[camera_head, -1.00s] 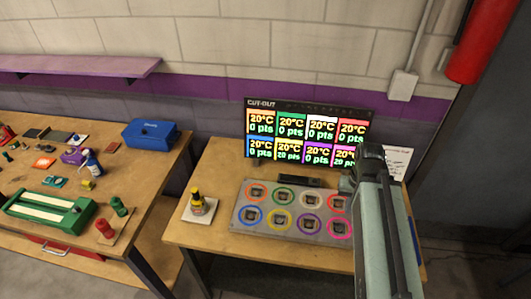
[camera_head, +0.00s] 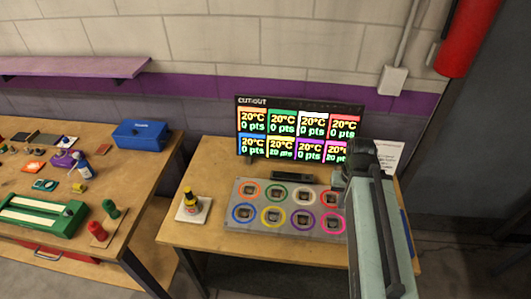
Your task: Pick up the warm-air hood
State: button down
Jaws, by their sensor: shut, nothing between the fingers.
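No thing in view can be named the warm-air hood for certain. A small yellow-and-black object (camera_head: 189,199) stands upright on a white pad (camera_head: 182,217) at the left of the right-hand table; it may be the hood. My gripper (camera_head: 339,184) is small and dark, at the end of my arm, over the right end of the grey plate (camera_head: 232,221) with coloured rings. It is shut and empty, well to the right of the yellow-and-black object. My arm hides the table's right part.
A display (camera_head: 300,128) stands behind the plate, and a black bar (camera_head: 292,176) lies before it. The left bench (camera_head: 125,180) holds a blue box (camera_head: 141,134), a green device (camera_head: 42,215) and small items. A gap separates the tables. Bare wood lies around the white pad.

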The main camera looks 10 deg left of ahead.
aim_at(192, 207)
jog(key=u, duration=2.25)
jog(key=i, duration=0.65)
jog(key=u, duration=0.75)
